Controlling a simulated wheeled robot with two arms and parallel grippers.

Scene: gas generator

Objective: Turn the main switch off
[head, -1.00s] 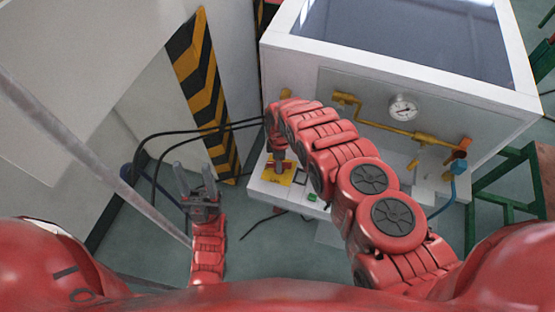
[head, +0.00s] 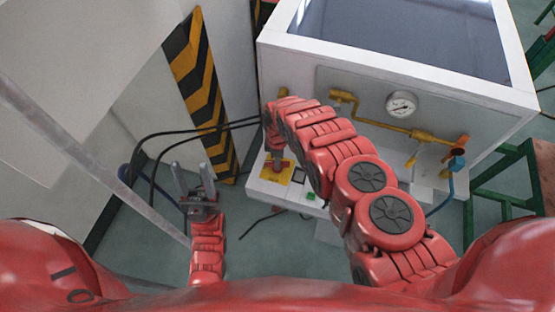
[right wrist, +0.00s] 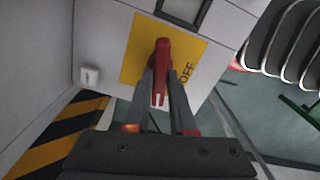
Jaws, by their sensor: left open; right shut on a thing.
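The main switch is a red handle (right wrist: 162,60) on a yellow plate (right wrist: 196,50) marked OFF. In the right wrist view the handle lies between the two fingers of my right gripper (right wrist: 162,80), which is shut on it. In the head view the yellow plate (head: 267,178) sits on the white panel's low front ledge, and my right gripper (head: 277,160) reaches down to it from above. The wrist partly hides the switch there. My left gripper (head: 192,170) is open and empty, pointing up, left of the ledge and apart from it.
The white generator housing (head: 400,75) carries a gauge (head: 401,104) and yellow pipes (head: 385,127). A green button (head: 311,197) sits right of the plate. Black cables (head: 195,131) pass in front of a striped post (head: 200,85). Green frames (head: 505,185) stand at the right.

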